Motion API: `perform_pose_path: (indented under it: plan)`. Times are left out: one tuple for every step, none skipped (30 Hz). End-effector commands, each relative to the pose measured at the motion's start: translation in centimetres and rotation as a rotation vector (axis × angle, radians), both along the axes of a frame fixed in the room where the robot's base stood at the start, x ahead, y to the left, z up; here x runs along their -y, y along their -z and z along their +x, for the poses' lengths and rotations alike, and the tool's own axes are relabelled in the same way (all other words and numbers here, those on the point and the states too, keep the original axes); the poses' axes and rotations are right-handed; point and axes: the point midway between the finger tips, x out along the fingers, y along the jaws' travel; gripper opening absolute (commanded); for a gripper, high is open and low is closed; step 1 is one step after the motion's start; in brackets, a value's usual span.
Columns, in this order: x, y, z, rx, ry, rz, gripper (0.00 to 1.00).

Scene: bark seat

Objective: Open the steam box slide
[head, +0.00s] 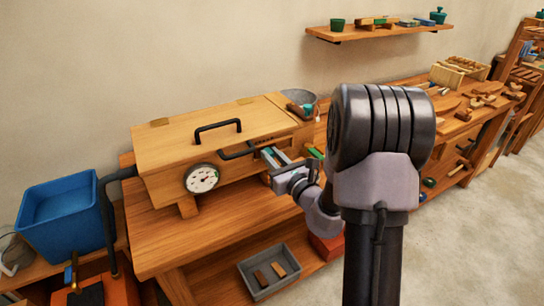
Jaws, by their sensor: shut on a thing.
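The steam box (160,150) is a long wooden box on the bench at the left, with a black handle on its lid and a round white gauge (201,178) on its front. A second black handle (237,154) stands out from the upper front, to the right of the gauge. My gripper (266,154) is at the right end of this front handle and is shut on it. The slide itself cannot be made out clearly, and my arm hides part of the bench to the right.
A grey funnel-like vessel (299,98) stands behind the box's right end. A blue bin (62,210) is at the left, with a dark hose beside it. A grey tray (268,273) with wooden pieces sits on the low shelf. Tools lie on the right bench (448,103).

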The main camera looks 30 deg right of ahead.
Motion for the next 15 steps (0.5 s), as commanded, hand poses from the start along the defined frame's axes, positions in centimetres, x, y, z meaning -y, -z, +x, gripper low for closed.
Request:
perform_pose_path:
  plan:
    - [0.4, 0.0, 0.0, -0.002, 0.001, 0.0, 0.0]
    - [0.9, 0.0, 0.0, -0.002, 0.002, 0.001, 0.0]
    - [1.6, 0.0, 0.0, -0.001, 0.004, 0.001, 0.0]
    - [2.2, 0.0, 0.0, -0.002, 0.004, 0.001, 0.0]
    - [2.8, -0.1, 0.1, -0.001, 0.004, 0.0, 0.0]
    - [3.5, -0.1, 0.1, -0.001, 0.004, 0.0, 0.0]
    - [4.0, -0.1, 0.1, -0.001, 0.003, 0.001, 0.0]
    - [4.4, 0.0, 0.1, -0.001, 0.003, 0.001, 0.0]
    - [4.8, 0.0, 0.1, -0.002, 0.002, 0.0, 0.0]
    - [5.1, 0.0, 0.1, -0.002, 0.002, 0.0, 0.0]
    - [5.2, 0.0, 0.2, -0.002, 0.002, 0.0, 0.0]
    - [5.4, 0.0, 0.2, -0.001, 0.002, 0.0, 0.0]
    - [5.4, 0.0, 0.2, -0.001, 0.002, 0.0, 0.0]
    - [5.4, 0.0, 0.2, -0.001, 0.002, 0.0, 0.0]
    - [5.4, 0.0, 0.2, -0.001, 0.002, 0.0, 0.0]
